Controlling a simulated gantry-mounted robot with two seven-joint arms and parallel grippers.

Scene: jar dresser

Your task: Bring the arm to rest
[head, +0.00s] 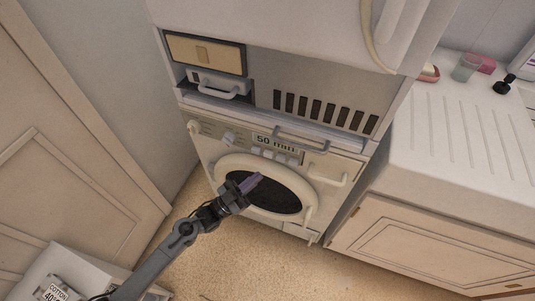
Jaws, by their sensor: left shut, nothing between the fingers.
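My left gripper (251,184) is in the middle of the head view, at the end of my arm, which comes in from the lower left. Its fingers are shut with nothing between them. It shows in front of the round door (308,195) of a white washing machine (217,149) and covers part of the dark glass. I cannot tell whether it touches the door. My right gripper is not in view.
A display panel (276,145) reads "50 min" above the door. A drawer with a handle (217,84) sits higher up. A ribbed white counter (455,140) with a cup (466,67) is at the right. A panelled door (60,150) is at the left. Floor (240,262) shows below.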

